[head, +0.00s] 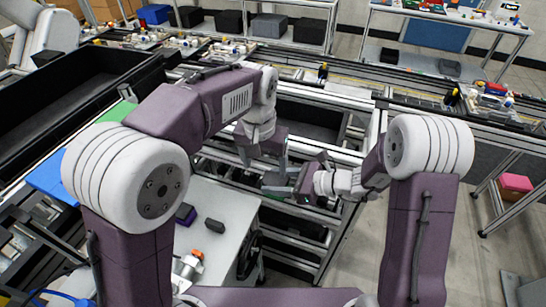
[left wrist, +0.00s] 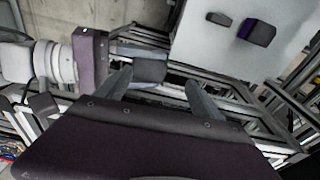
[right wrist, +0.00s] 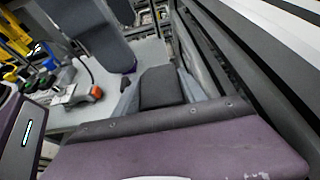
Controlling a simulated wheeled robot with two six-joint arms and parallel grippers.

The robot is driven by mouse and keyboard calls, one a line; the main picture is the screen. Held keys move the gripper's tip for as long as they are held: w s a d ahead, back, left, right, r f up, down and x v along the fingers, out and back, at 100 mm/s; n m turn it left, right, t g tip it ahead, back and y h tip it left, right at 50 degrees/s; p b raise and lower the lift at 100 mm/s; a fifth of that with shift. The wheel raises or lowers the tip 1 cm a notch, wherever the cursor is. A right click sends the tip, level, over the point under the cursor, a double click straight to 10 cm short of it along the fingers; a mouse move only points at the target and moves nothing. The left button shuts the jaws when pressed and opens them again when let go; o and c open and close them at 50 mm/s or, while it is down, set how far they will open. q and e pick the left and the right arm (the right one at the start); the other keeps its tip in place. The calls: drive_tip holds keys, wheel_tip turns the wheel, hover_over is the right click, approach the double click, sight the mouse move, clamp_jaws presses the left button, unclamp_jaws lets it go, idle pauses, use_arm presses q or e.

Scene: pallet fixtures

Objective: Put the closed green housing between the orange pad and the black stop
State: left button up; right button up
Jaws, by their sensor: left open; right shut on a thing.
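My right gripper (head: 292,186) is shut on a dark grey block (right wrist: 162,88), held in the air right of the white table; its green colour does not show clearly. The block also shows in the left wrist view (left wrist: 150,72). My left gripper (head: 264,160) is open, its fingers (left wrist: 160,78) pointing towards the held block from above; I cannot tell whether they touch it. An orange part (head: 197,254) shows near the front of the white table and in the right wrist view (right wrist: 97,92). A small dark block (head: 214,226) lies on the table; I cannot tell whether it is the black stop.
A dark block with a purple side (head: 185,214) stands on the white table (head: 222,196). A metal frame (head: 305,240) lies below my grippers. A large black bin (head: 60,100), a green panel (head: 116,110) and a blue panel (head: 50,178) are at the left.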

sight(274, 181)
drive_tip(key=shift+s+a, duration=0.1)
use_arm(q)
drive_tip(key=f, duration=0.3)
drive_tip(key=w+d+f, duration=0.1)
drive_tip(key=f, duration=0.2)
drive_tip(key=d+f, duration=0.1)
drive_tip(key=f, duration=0.2)
drive_tip(key=shift+w+d+f, duration=0.25)
drive_tip(key=shift+f, duration=0.15)
drive_tip(key=c, duration=1.2)
drive_tip(key=shift+c, duration=0.3)
use_arm(e)
drive_tip(key=o, duration=1.6)
drive_tip(key=shift+c, duration=0.2)
